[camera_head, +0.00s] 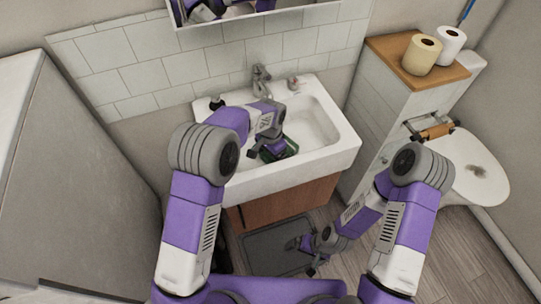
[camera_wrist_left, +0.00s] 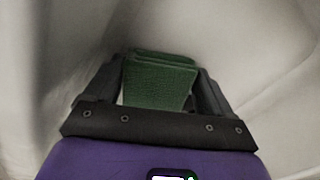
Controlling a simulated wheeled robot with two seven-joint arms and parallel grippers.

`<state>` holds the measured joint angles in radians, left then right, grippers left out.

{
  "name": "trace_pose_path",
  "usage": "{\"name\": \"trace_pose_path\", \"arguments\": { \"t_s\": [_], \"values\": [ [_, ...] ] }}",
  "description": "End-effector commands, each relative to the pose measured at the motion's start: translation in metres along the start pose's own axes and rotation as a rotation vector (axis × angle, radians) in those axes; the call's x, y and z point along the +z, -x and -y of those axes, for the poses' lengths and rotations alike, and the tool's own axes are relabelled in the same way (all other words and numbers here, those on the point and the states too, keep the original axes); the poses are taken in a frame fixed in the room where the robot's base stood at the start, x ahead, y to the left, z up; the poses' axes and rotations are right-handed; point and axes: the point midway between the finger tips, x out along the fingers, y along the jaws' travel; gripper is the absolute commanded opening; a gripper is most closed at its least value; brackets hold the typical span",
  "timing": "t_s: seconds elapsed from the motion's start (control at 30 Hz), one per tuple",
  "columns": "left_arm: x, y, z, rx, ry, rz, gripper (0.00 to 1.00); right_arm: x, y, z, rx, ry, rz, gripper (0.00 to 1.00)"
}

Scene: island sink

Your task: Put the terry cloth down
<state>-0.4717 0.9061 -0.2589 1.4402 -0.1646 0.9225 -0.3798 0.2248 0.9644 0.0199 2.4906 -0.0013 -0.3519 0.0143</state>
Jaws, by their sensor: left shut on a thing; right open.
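The terry cloth (camera_wrist_left: 158,84) is a folded green cloth, seen in the left wrist view between the two dark fingers of my left gripper (camera_wrist_left: 163,78). My left gripper is shut on it. In the head view, the cloth (camera_head: 287,150) and my left gripper (camera_head: 272,151) are at the sink basin (camera_head: 318,130), over its left part. I cannot tell whether the cloth touches the basin. My right gripper (camera_head: 305,250) is open and empty, low in front of the sink cabinet, above a dark grey mat.
A faucet (camera_head: 261,80) stands at the back of the sink. The dark grey mat (camera_head: 265,255) lies on the floor. At right, a cabinet with a wooden top (camera_head: 390,50) holds two paper rolls (camera_head: 421,54), beside a toilet (camera_head: 478,180). The basin's right part is clear.

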Motion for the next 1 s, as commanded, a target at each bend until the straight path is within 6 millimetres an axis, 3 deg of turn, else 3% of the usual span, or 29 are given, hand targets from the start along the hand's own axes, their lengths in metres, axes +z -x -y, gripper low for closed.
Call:
{"name": "trace_pose_path", "arguments": {
  "t_s": [0.13,0.47,0.8,1.0],
  "values": [
    [0.000,-0.001,0.000,0.000,0.000,0.001,1.00,0.000,0.000,0.000,0.000,0.000,0.000,1.00],
    [0.000,0.010,0.000,-0.001,0.000,-0.002,1.00,0.000,0.004,0.001,0.000,0.000,0.000,1.00],
    [-0.001,0.081,0.001,-0.002,0.001,-0.003,1.00,0.001,0.025,0.009,0.000,0.000,0.000,1.00],
    [-0.001,0.112,0.000,-0.001,0.000,-0.002,1.00,0.002,0.034,0.013,0.000,0.000,0.000,1.00]
  ]
}}
